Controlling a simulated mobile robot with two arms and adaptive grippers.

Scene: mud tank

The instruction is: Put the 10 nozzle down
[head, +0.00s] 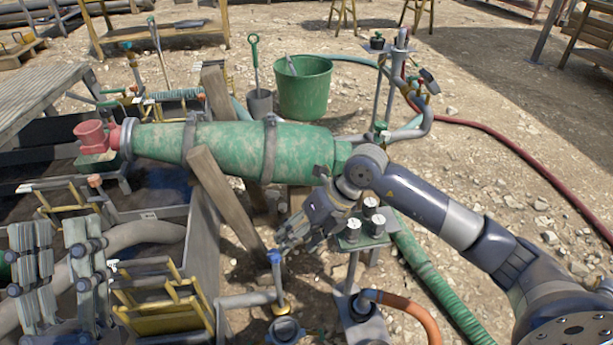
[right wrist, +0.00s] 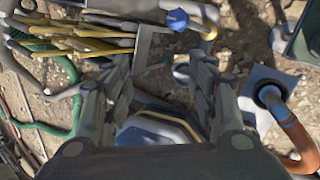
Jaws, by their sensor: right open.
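Several small grey nozzles with pale tops (head: 370,205) stand upright on a small green stand plate (head: 362,241). Their markings are too small to read, so I cannot tell which is the 10 nozzle. My right gripper (head: 290,238) is open just left of that stand, above the ground near a blue-capped upright pipe (head: 275,257). In the right wrist view the right gripper's fingers (right wrist: 160,95) are spread apart with nothing held between them. The blue cap (right wrist: 178,20) shows beyond the fingertips.
A large green tank (head: 230,150) lies on timber props behind the gripper. A wooden prop (head: 228,200) leans close by. Yellow racks (head: 160,300) stand at lower left. An orange hose (head: 405,310) and green hose (head: 430,275) run along the ground. Gravel at right is fairly clear.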

